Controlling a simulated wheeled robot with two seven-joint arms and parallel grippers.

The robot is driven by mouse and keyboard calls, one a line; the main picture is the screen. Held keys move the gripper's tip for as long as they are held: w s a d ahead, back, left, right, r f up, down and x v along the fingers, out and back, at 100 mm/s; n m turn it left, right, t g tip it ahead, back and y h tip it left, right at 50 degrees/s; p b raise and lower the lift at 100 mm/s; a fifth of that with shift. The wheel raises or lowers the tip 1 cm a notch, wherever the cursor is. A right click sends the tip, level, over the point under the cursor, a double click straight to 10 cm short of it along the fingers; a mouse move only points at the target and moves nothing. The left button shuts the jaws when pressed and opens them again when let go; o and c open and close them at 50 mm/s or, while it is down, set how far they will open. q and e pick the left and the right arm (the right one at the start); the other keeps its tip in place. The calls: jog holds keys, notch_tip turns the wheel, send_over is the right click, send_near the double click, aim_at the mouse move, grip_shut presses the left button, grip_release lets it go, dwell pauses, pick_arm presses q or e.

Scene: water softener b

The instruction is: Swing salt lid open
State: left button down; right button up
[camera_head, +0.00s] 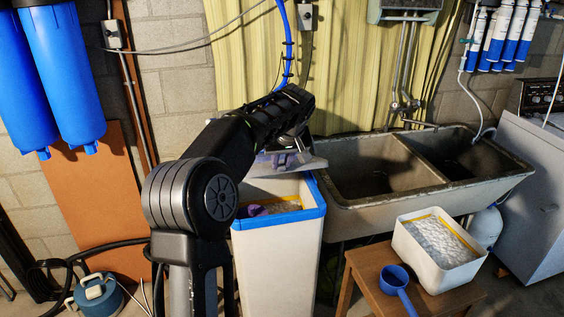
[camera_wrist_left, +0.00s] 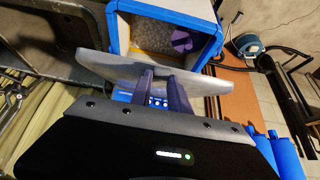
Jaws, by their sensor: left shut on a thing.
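The salt bin (camera_head: 277,260) is a tall white box with a blue rim. Its grey lid (camera_head: 312,164) is raised and tilted up at the back of the rim, so the mouth is uncovered. Pale salt (camera_head: 285,204) and a purple object (camera_head: 252,210) show inside. My left gripper (camera_head: 284,158) is above the back of the bin, partly hidden by my arm. In the left wrist view its two fingers (camera_wrist_left: 160,82) are shut on the edge of the lid (camera_wrist_left: 208,82), with the open bin (camera_wrist_left: 115,38) beyond. My right gripper is not in view.
A double concrete sink (camera_head: 420,195) stands right of the bin. A wooden stool (camera_head: 366,262) holds a tub of salt (camera_head: 432,262) and a blue scoop (camera_head: 396,280). Blue tanks (camera_head: 65,70) hang at left. A blue canister (camera_head: 97,297) and black hose are on the floor.

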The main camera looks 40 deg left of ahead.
pick_arm(q)
jog(key=shift+r, duration=0.2)
jog(key=r+p, duration=0.2)
jog(key=w+a+r+p, duration=0.1)
jog(key=shift+p, duration=0.4)
jog(key=shift+w+a+r+p, duration=0.2)
jog(key=shift+a+r+p, duration=0.2)
jog(key=shift+r, duration=0.15)
jog(key=shift+w+a+r+p, duration=0.2)
jog(key=shift+a+r+p, duration=0.15)
jog(key=shift+r, duration=0.2)
jog(key=shift+w+a+r, duration=0.35)
jog(key=shift+a+r, duration=0.05)
jog(key=shift+r, duration=0.2)
jog(key=shift+w+a+r, duration=0.15)
jog(key=shift+a+r, duration=0.05)
jog(key=shift+r, duration=0.25)
